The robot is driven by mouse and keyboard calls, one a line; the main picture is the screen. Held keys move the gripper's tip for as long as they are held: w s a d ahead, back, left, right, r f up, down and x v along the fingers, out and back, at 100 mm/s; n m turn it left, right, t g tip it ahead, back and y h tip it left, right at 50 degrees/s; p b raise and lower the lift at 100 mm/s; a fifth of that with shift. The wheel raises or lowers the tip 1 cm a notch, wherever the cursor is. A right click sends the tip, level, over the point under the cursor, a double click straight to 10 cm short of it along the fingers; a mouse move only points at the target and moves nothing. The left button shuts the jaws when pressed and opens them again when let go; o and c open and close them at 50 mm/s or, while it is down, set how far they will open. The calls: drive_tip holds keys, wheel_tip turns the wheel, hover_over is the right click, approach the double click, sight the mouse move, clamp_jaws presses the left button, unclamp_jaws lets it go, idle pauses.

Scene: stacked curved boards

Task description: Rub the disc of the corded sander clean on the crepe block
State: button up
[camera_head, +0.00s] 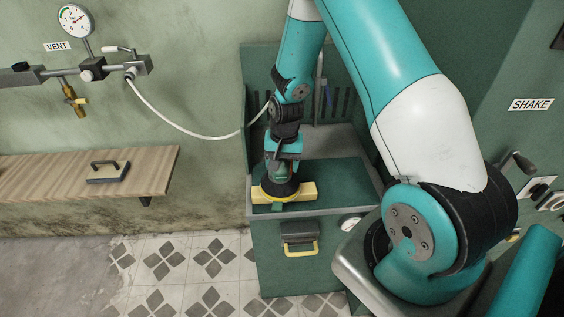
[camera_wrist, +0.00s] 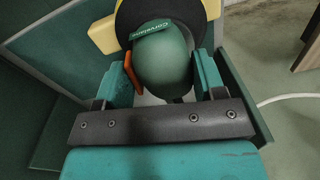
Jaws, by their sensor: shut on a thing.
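The sander has a rounded green body (camera_wrist: 165,65) and a dark round skirt above its disc. It also shows in the head view (camera_head: 280,172), upright, with a yellow rim at its base. The crepe block (camera_head: 303,191) is a pale yellow bar lying on the green bench top; one end also shows in the wrist view (camera_wrist: 103,34). My gripper (camera_wrist: 166,88) is shut on the sander's body, one finger on each side. The sander stands over the block and appears to touch it. The disc's underside is hidden.
The green bench (camera_head: 335,172) has a back panel and side walls around it. A drawer with a yellow handle (camera_head: 300,249) is on its front. A white hose (camera_head: 185,129) runs from the wall valve toward my wrist. A wooden shelf (camera_head: 60,174) is at the left.

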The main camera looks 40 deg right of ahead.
sight(269, 174)
drive_tip(key=shift+f+b, duration=0.45)
drive_tip(key=shift+f, duration=0.05)
idle(0.8)
drive_tip(key=shift+w, duration=0.1)
drive_tip(key=shift+w+a, duration=0.45)
drive_tip(key=shift+a, duration=0.3)
drive_tip(key=shift+w+a, duration=0.45)
drive_tip(key=shift+a, duration=0.3)
drive_tip(key=shift+s+d, duration=0.5)
drive_tip(key=shift+d, duration=0.25)
drive_tip(key=shift+s+d, duration=0.5)
drive_tip(key=shift+d, duration=0.25)
idle(3.7)
